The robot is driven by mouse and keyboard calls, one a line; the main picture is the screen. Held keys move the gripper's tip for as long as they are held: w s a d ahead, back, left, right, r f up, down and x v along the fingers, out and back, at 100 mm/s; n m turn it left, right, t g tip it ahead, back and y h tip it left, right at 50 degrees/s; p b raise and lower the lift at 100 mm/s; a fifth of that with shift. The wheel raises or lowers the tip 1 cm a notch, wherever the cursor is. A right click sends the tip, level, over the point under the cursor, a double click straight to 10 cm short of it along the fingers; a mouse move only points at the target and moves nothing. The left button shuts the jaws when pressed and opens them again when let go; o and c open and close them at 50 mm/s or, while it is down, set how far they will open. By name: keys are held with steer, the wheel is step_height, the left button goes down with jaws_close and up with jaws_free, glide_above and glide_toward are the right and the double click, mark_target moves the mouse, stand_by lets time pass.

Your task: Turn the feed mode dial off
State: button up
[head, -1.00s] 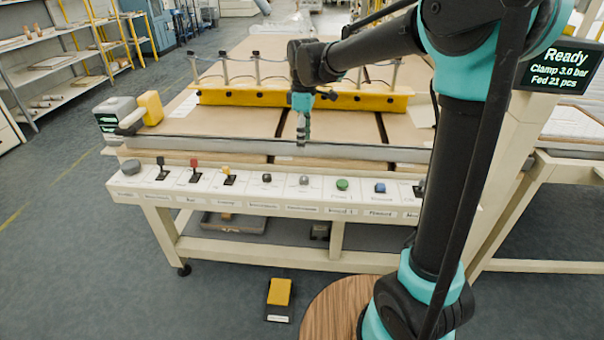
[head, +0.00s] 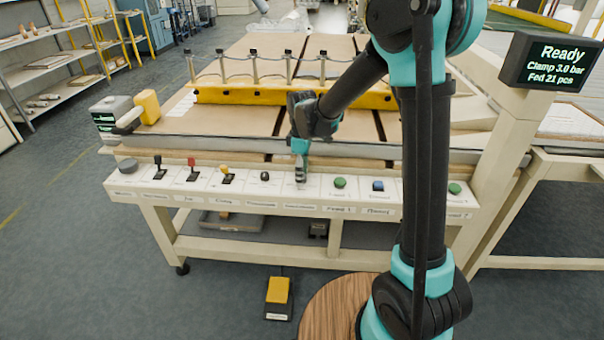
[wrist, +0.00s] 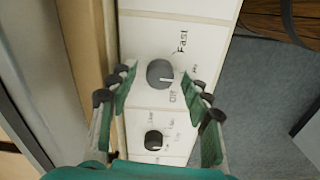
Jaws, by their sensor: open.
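A round dark grey dial (wrist: 160,73) on the white panel shows in the wrist view, with "Fast" printed beside it and what looks like "Off" lower down. Its pale pointer mark seems to face right, between those words. I cannot read a "feed mode" name on it. My gripper (wrist: 161,70) is open, with one finger on each side of this dial. I see no clear contact. A second dark dial (wrist: 153,140) sits nearer the palm.
The control panel (head: 135,192) also carries black, red and yellow levers (head: 192,170), a green button (head: 340,182) and a blue button (head: 378,185). A grey bar (head: 220,146) runs behind. The screen (head: 550,62) reads "Ready". A yellow pedal (head: 278,290) lies on the floor.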

jaws_close()
stand_by(0.3)
steer(key=shift+m, duration=0.3)
steer(key=m, duration=1.1)
steer(key=shift+m, duration=0.3)
stand_by(0.4)
jaws_free()
